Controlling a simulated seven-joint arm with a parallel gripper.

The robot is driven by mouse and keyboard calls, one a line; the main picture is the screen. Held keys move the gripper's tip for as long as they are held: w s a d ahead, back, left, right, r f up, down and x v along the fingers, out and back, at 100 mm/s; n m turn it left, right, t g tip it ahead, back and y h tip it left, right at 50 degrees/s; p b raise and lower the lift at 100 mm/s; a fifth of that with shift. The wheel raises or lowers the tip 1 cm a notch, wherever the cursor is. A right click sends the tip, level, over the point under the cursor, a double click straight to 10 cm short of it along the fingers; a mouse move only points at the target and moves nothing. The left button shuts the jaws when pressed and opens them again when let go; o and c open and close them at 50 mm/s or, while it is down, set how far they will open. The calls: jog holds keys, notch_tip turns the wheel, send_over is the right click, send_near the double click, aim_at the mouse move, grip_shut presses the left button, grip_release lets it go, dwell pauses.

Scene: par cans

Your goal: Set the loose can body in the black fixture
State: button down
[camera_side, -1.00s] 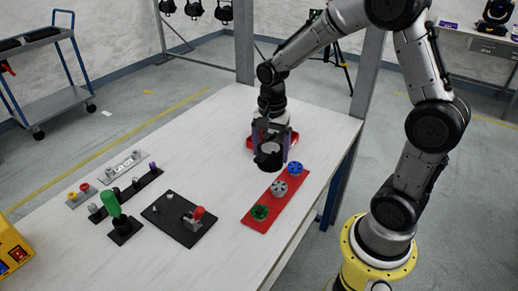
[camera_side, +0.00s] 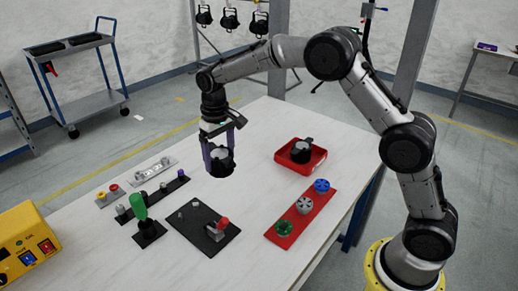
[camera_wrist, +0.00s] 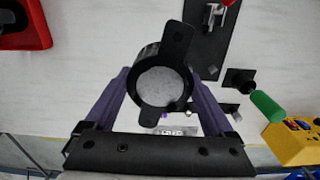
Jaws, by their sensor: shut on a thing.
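A black can body (camera_side: 221,168) with a pale round inner face hangs between the purple fingers of my gripper (camera_side: 219,158), clear above the table. In the wrist view, my gripper (camera_wrist: 162,98) is shut on the can body (camera_wrist: 150,60), which has dark tabs on opposite sides of its rim. The black fixture (camera_side: 190,226) is a flat plate with small posts and a red-handled clamp, lying on the table in front of and below the held can. Part of the fixture (camera_wrist: 209,55) shows beyond the can in the wrist view.
A red tray (camera_side: 318,163) at right holds another black can-like part (camera_side: 302,150). A red strip (camera_side: 322,204) carries green, grey and blue round parts. A green-handled tool (camera_side: 139,207), a black rack (camera_side: 158,194) and a yellow box (camera_side: 25,240) stand at left.

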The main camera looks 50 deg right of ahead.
jog(key=shift+w+a+f+n, duration=0.35)
jog(key=shift+a+f+n, duration=0.1)
jog(key=shift+a+f, duration=1.45)
jog(key=shift+w+a+f+n, duration=0.35)
jog(key=shift+a+f, duration=1.3)
jog(key=shift+f, duration=0.55)
jog(key=shift+w+a+f+n, duration=0.3)
jog(key=shift+a+f+n, duration=0.2)
jog(key=shift+a+f, duration=1.4)
jog(key=shift+d+f, duration=0.2)
jog(key=shift+f, duration=0.2)
jog(key=shift+c, duration=0.2)
grip_release()
jog(key=shift+o, duration=0.2)
jog(key=shift+s, duration=0.1)
notch_tip(320, 180, up, 14)
jog(key=shift+f, duration=0.1)
